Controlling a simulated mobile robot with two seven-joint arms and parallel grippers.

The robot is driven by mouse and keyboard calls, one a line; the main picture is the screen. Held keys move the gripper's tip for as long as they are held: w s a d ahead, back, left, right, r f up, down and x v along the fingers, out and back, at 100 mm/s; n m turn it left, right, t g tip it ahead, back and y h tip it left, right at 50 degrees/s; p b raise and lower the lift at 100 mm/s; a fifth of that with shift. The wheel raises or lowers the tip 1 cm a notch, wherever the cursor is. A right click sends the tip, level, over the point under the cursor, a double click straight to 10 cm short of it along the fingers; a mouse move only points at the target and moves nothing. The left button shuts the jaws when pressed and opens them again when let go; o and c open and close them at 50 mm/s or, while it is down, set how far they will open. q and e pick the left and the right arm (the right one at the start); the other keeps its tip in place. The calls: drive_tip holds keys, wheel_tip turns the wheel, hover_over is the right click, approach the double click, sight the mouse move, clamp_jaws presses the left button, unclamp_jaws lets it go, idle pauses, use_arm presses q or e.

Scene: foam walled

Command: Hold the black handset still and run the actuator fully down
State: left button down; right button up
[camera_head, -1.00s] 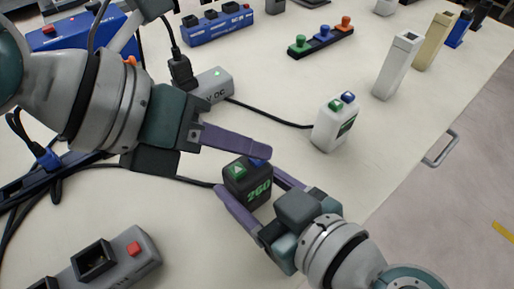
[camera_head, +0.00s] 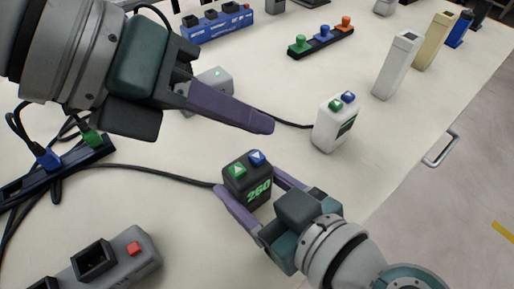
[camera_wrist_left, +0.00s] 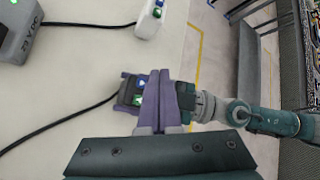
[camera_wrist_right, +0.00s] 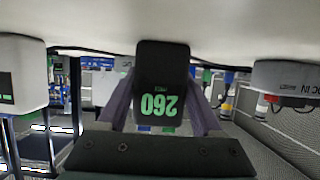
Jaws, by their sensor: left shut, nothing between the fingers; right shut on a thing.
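The black handset (camera_head: 246,184) stands upright on the table, with a green button (camera_head: 237,170) and a blue button (camera_head: 257,157) on top and a green "260" on its front. My right gripper (camera_head: 250,188) is shut on the handset, one finger on each side; the right wrist view shows the handset (camera_wrist_right: 160,85) between the fingers. My left gripper (camera_head: 262,124) is shut and empty, raised above and behind the handset, apart from the buttons. In the left wrist view, its fingers partly cover the handset (camera_wrist_left: 128,97). I cannot tell which thing is the actuator.
A white handset (camera_head: 335,125) with green and blue buttons stands behind, to the right. A grey box with a red button (camera_head: 134,249) is at front left. A black cable (camera_head: 150,171) runs left from the black handset. The table's right edge is close to my right arm.

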use_arm(q)
drive_tip(key=shift+r, duration=1.2)
use_arm(e)
drive_tip(key=o, duration=1.5)
drive_tip(key=shift+o, duration=0.2)
drive_tip(key=shift+s+r, duration=0.1)
drive_tip(key=shift+r, duration=0.05)
